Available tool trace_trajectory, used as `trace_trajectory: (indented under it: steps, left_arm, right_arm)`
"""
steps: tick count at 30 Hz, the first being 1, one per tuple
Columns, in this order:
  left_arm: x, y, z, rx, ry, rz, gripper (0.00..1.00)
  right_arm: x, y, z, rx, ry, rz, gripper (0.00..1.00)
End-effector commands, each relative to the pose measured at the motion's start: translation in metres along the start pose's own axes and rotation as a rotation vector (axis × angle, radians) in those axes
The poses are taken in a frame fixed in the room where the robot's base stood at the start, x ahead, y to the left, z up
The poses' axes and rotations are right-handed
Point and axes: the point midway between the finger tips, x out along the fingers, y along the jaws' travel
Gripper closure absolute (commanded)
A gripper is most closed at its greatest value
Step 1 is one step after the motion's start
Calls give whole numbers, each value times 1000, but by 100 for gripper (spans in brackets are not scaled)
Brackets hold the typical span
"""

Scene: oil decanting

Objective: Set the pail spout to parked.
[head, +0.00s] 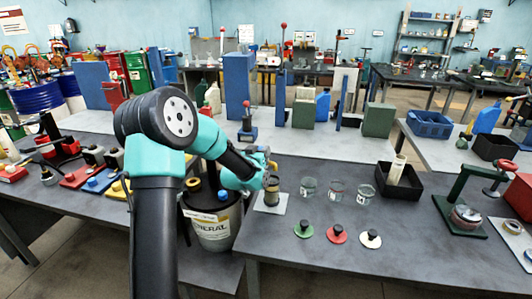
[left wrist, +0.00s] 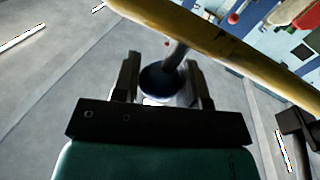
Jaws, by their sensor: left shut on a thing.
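The pail (head: 212,232), dark with a pale label reading GENERAL, stands low between the benches in the head view, partly behind my left arm. My left gripper (head: 264,172) is above and to the right of it, near a small cup (head: 271,190) on a white pad. In the left wrist view my left gripper (left wrist: 160,75) is shut on a dark blue round knob (left wrist: 158,84) with a grey stem. A yellow bar (left wrist: 225,40) crosses beyond the fingers. I cannot tell whether the knob belongs to the pail spout. My right gripper is out of view.
Several glass beakers (head: 337,190) and a black bin (head: 398,184) stand on the right bench. Green, red and white lidded discs (head: 337,234) lie in front. A green press (head: 465,205) is at the right. The bench front is clear.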

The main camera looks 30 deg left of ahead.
Motion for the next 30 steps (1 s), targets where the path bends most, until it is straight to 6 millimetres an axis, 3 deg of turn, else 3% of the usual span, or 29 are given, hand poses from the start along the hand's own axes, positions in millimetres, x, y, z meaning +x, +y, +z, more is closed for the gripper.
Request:
trace_trajectory:
  steps: [2, 3, 10, 22, 30]
  left_arm:
    - [0, 0, 0, 0, 0, 0, 100]
    - [0, 0, 0, 0, 0, 0, 59]
    - [0, 0, 0, 0, 0, 1, 37]
    - [-5, 0, 0, 0, 0, 1, 36]
    - [-41, 0, 0, 0, -1, 0, 36]
  right_arm:
    - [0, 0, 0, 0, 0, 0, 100]
    - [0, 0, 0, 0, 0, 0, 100]
    - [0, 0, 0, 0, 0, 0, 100]
    - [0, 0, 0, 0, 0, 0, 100]
    - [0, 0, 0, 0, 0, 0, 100]
